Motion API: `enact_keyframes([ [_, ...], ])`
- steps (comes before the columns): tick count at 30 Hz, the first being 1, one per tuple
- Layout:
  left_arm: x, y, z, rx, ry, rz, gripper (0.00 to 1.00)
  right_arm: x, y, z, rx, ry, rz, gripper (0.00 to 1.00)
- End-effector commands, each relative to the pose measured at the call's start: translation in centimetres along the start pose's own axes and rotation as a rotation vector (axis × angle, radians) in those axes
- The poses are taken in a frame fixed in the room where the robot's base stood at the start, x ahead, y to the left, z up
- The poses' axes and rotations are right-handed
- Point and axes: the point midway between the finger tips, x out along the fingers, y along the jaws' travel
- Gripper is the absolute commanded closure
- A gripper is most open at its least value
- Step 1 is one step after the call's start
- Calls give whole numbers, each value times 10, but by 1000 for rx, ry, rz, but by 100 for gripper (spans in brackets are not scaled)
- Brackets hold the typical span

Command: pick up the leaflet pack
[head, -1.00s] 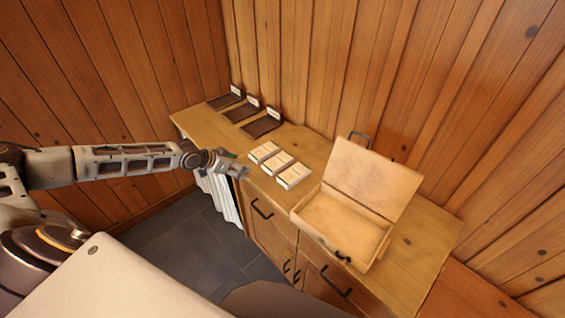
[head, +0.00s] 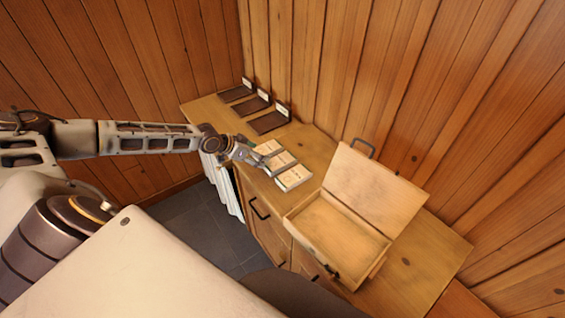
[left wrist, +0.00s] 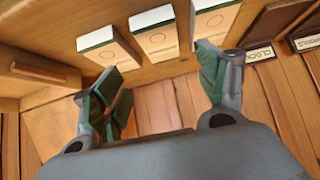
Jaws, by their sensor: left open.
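Three cream, block-like packs with green edges stand in a row on the wooden cabinet top; which one is the leaflet pack I cannot tell. In the head view they are the far pack (head: 266,147), the middle pack (head: 281,159) and the near pack (head: 294,178). The left wrist view shows them along the top as a left pack (left wrist: 109,48), a middle pack (left wrist: 155,33) and a right pack (left wrist: 214,20). My left gripper (head: 265,160) is open beside the row, partly covering it; its spread green-padded fingers (left wrist: 160,88) hold nothing. My right gripper is out of view.
An open wooden case (head: 340,232) with raised lid stands right of the packs. Several dark trays (head: 269,122) with small label cards lie toward the far end; one card reads CLOCK (left wrist: 260,54). A plank wall (head: 330,70) rises behind.

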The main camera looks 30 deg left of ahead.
Motion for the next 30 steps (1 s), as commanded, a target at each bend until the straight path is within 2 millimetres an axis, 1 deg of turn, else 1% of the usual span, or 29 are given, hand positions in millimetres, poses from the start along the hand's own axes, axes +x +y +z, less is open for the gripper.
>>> enact_keyframes([
  [7,0,0,0,0,0,0,27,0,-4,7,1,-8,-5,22],
  [14,6,0,0,0,1,1,27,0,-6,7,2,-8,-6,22],
  [30,42,0,0,-2,1,1,27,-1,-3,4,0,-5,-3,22],
])
